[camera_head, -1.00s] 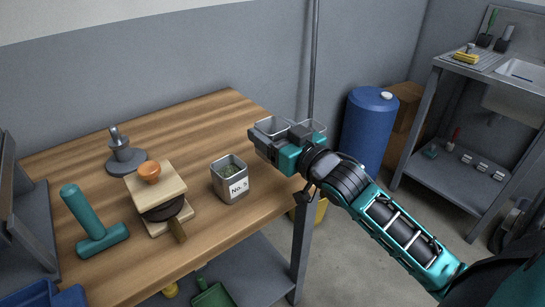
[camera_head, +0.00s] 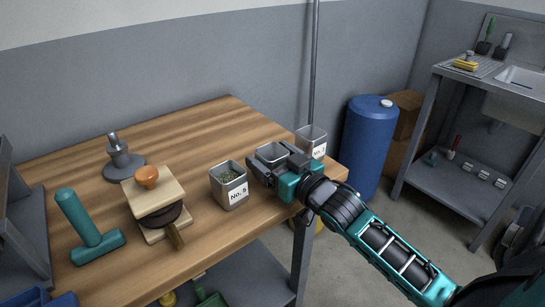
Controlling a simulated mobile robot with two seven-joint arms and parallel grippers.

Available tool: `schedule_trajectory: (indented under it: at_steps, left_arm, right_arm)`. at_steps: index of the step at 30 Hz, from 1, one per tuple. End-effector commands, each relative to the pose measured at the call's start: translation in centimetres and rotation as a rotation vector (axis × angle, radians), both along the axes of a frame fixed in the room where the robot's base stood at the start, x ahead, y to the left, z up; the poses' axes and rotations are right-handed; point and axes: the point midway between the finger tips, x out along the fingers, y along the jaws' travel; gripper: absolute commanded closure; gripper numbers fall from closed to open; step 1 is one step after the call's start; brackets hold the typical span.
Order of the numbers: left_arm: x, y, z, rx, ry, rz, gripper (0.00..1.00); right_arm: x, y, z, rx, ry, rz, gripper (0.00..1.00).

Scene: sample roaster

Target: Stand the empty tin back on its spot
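A square metal tin (camera_head: 272,153) sits between the fingers of my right gripper (camera_head: 274,161), over the right part of the wooden bench. Its interior looks bare and grey. My gripper hides its lower part, so I cannot tell whether its base touches the bench. A second tin (camera_head: 228,190), with a white number label and greenish beans inside, stands upright just left of the gripper. A third labelled tin (camera_head: 308,138) stands behind and right of the gripper, near the bench's right end. My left gripper is not in view.
The bench (camera_head: 205,130) is clear at the back. A wooden block press with an orange knob (camera_head: 147,176), a grey metal tamper-like piece (camera_head: 120,158) and a teal T-shaped tool (camera_head: 88,228) stand at left. A blue barrel (camera_head: 365,150) stands beyond the right end.

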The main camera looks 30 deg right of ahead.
Motion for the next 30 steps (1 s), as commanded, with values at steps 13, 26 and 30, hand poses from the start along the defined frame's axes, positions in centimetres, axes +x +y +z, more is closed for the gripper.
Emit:
schedule_trajectory:
  at_steps: [13,26,30]
  left_arm:
    - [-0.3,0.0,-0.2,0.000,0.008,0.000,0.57]
    - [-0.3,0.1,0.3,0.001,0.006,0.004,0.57]
    - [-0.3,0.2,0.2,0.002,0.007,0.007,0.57]
  right_arm:
    - [-0.4,0.0,0.3,0.000,0.000,0.001,0.06]
    - [-6.9,-0.5,0.2,0.003,0.005,-0.001,0.06]
    - [-9.1,-0.7,0.2,0.002,0.003,0.000,0.06]
